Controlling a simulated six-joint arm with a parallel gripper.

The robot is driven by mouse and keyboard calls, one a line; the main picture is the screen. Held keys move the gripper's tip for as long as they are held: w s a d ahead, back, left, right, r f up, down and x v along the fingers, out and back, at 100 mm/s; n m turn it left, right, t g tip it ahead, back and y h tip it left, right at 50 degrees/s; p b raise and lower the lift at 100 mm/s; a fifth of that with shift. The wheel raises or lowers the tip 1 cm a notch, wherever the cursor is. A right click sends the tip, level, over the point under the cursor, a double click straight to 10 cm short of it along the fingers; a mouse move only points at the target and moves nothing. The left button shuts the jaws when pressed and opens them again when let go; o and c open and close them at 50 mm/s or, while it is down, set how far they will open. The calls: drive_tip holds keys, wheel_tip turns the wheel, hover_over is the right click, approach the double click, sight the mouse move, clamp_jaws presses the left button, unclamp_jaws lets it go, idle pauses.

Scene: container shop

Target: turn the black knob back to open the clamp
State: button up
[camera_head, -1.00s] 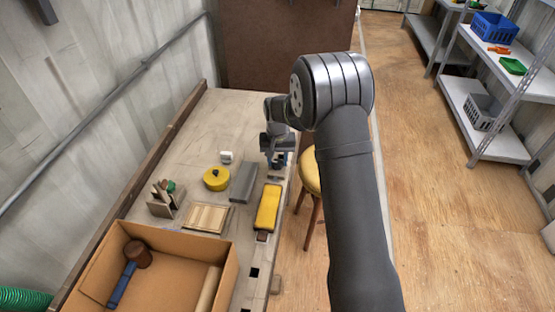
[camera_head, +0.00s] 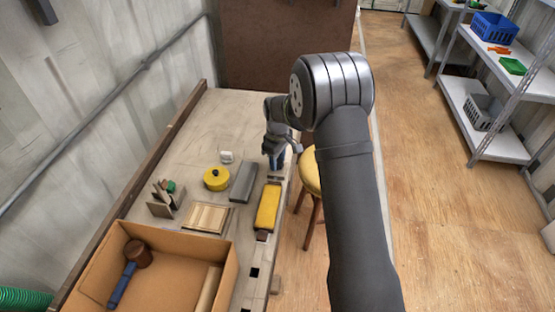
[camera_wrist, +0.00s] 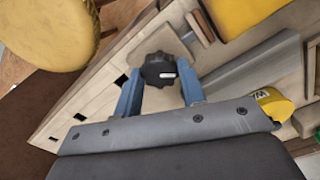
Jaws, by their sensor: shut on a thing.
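In the head view my gripper (camera_head: 276,164) is over the right edge of the bench, and the knob cannot be made out there. The clamp's body is mostly hidden below the knob, so I cannot tell how far its jaws are apart.
A yellow block (camera_head: 268,207), a grey bar (camera_head: 243,182) and a round yellow thing with a black top (camera_head: 216,179) lie on the bench near my gripper. A cardboard box (camera_head: 228,270) stands at the front. A yellow stool (camera_head: 309,172) is close to the bench's right edge.

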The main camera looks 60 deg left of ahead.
sight(278, 162)
drive_tip(key=n, duration=0.3)
drive_tip(key=shift+n, duration=2.2)
drive_tip(key=o, duration=1)
drive_tip(key=shift+r, duration=0.15)
wheel_tip(278, 162, up, 17)
